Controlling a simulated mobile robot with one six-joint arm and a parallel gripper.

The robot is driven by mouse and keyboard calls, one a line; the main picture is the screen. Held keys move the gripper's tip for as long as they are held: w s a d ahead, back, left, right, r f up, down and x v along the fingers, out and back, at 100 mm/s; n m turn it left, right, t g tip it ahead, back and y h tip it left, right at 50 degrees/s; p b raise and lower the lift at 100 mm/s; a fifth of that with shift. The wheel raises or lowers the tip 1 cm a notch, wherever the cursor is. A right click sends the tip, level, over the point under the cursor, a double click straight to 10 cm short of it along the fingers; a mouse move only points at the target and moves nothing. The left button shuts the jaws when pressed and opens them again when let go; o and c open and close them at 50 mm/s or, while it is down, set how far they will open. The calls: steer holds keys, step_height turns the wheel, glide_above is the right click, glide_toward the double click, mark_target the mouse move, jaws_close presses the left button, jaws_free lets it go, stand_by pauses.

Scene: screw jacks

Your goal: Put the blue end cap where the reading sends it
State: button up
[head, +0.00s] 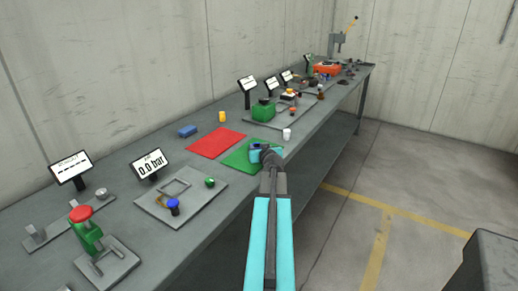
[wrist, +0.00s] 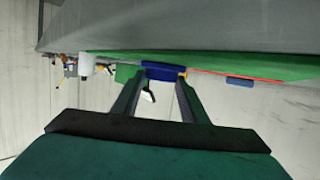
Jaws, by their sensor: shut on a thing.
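My gripper (wrist: 162,82) is shut on the blue end cap (wrist: 163,71), which shows between the fingertips in the wrist view. In the head view my gripper (head: 263,151) is at the near part of the green mat (head: 240,157); I cannot tell whether the cap touches the mat. The red mat (head: 215,142) lies to the left of the green one. A tilted display (head: 151,163) reads 0.0 bar. In front of it a grey plate (head: 152,208) carries a blue-topped fitting (head: 173,205) and a green piece (head: 210,182).
A blue block (head: 187,131) and a yellow cup (head: 222,117) stand behind the red mat. A white cup (head: 287,134) stands right of the green mat. A green jack with a red knob (head: 82,222) is at front left. More displays and parts fill the far bench.

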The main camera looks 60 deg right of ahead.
steer(key=shift+f, duration=0.1)
steer(key=o, duration=1.3)
steer(key=shift+a+r, duration=0.1)
steer(key=shift+r, duration=0.1)
steer(key=shift+b+v, duration=0.9)
steer(key=shift+v, duration=3.6)
steer(key=shift+b, duration=0.7)
steer(key=shift+b, duration=0.3)
steer(key=b, duration=0.4)
steer(key=shift+s+a+r+b, duration=0.25)
steer(key=shift+s+a+b, duration=0.05)
steer(key=shift+s+a, duration=0.05)
steer(key=s+a+b, duration=0.1)
steer(key=b, duration=0.3)
steer(key=shift+r+b, duration=0.1)
steer(key=shift+b, duration=0.25)
